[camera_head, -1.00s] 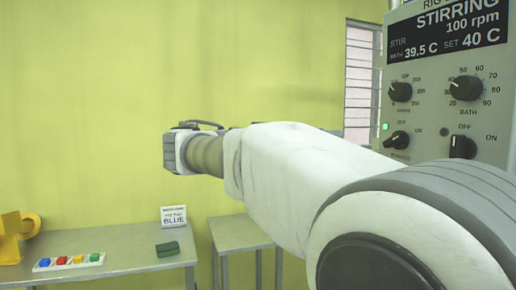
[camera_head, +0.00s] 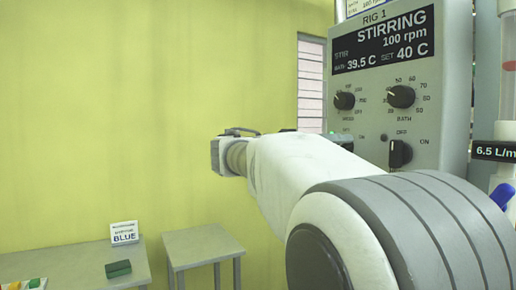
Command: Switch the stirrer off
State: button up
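The control panel of rig 1 (camera_head: 440,120) stands at the right. Its display (camera_head: 385,42) reads STIRRING, 100 rpm, bath 39.5 C, set 40 C. Below are an upper left knob (camera_head: 344,100) and a bath knob (camera_head: 401,97). A black switch (camera_head: 399,153) at lower right has OFF and ON marks; its handle looks upright. A smaller lower left switch is mostly hidden behind my arm, and its label cannot be read. My arm reaches leftward in front of the panel's lower left. My gripper's fingers do not show.
A table (camera_head: 75,262) at lower left holds a sign reading BLUE (camera_head: 124,233), a green block (camera_head: 118,269) and a cut-off tray of coloured pieces (camera_head: 25,284). A small table (camera_head: 203,247) stands beside it. A flow meter (camera_head: 497,151) reading 6.5 L/m is at the right edge.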

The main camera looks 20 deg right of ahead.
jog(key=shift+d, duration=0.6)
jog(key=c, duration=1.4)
